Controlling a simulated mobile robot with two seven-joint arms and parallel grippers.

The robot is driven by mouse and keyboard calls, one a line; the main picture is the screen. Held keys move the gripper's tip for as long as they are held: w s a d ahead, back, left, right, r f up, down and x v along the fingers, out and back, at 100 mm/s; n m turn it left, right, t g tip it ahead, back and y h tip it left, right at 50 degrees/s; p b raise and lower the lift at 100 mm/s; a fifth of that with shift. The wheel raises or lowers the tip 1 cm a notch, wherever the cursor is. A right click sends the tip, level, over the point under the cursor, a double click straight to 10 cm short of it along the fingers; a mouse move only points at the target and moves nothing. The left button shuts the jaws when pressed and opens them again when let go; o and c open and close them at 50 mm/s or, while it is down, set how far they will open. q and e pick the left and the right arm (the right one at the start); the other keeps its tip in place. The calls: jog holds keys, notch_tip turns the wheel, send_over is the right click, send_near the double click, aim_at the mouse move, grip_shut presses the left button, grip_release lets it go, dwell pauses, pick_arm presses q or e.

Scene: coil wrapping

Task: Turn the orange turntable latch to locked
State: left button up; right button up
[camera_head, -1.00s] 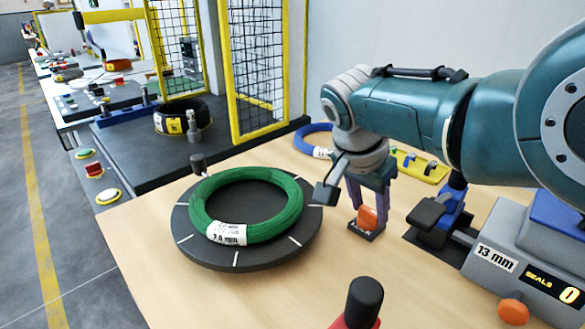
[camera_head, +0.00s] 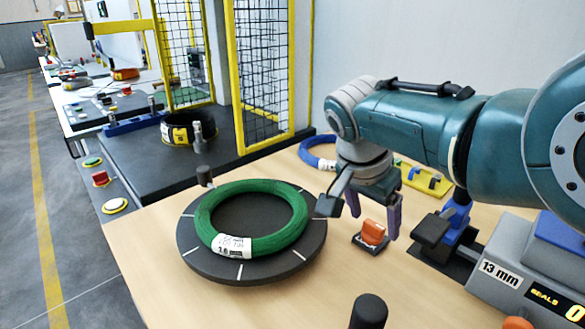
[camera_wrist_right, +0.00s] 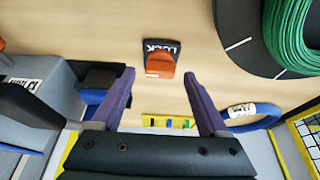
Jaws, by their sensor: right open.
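The orange latch (camera_head: 373,232) sits on a small dark base plate on the table, just right of the round dark turntable (camera_head: 190,240). A green coil (camera_head: 208,222) with a white label lies on the turntable. In the right wrist view the latch (camera_wrist_right: 160,64) is at upper centre, beside the word LOCK on its base. My right gripper (camera_head: 374,218) is open, its purple fingers pointing down above and around the latch area. In the right wrist view its fingertips (camera_wrist_right: 159,74) stand on either side of the latch, apart from it. My left gripper is not in view.
A grey seal machine (camera_head: 500,268) marked 13 mm stands to the right. A blue coil (camera_head: 318,150) and a yellow holder (camera_head: 428,180) lie behind my right arm. A yellow-framed mesh guard (camera_head: 262,80) rises at the back. Bare wood lies in front of the latch.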

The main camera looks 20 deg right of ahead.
jog(key=p+v, duration=0.4)
jog(key=v, duration=0.5)
